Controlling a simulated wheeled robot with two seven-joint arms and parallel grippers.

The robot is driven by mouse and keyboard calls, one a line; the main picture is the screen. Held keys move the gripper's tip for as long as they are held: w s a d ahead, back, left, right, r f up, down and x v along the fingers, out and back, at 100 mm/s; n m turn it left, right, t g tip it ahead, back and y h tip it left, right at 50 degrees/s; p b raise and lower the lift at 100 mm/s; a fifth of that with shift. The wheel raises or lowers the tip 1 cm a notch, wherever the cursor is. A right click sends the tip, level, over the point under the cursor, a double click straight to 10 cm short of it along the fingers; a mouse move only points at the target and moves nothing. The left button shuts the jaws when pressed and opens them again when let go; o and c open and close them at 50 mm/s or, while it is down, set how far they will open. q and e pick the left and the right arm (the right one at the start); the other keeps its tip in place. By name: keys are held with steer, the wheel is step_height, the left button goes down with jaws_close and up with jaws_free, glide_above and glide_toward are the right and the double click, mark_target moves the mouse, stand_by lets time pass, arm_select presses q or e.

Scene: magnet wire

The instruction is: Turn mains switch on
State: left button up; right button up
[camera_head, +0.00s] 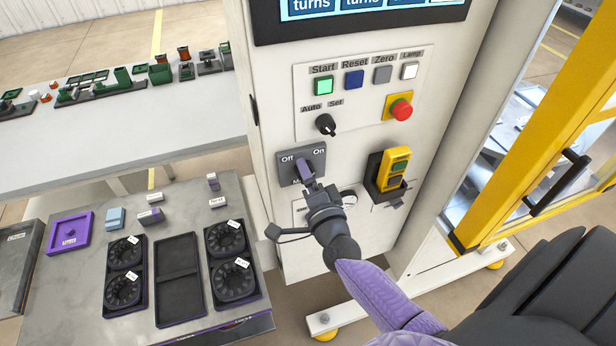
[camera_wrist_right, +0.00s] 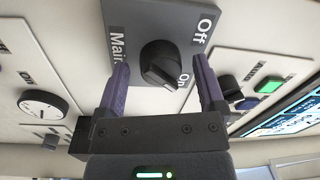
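The mains switch (camera_head: 289,172) is a grey plate marked Off and On on the front of the white cabinet. In the right wrist view its black rotary knob (camera_wrist_right: 168,65) stands between the two purple fingers of my right gripper (camera_wrist_right: 160,62). The fingers are spread, with a gap visible on both sides of the knob. In the head view my right gripper (camera_head: 305,172) is at the plate and covers the knob. My left gripper is not in view.
Above the switch are the Auto/Set knob (camera_head: 326,124), green Start button (camera_head: 323,85) and red emergency button (camera_head: 401,109). A yellow-and-black device (camera_head: 394,168) sits close to the right. A grey table (camera_head: 77,286) with trays and spools stands at left.

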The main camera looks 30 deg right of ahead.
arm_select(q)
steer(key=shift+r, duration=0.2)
arm_select(e)
steer(key=v, duration=1)
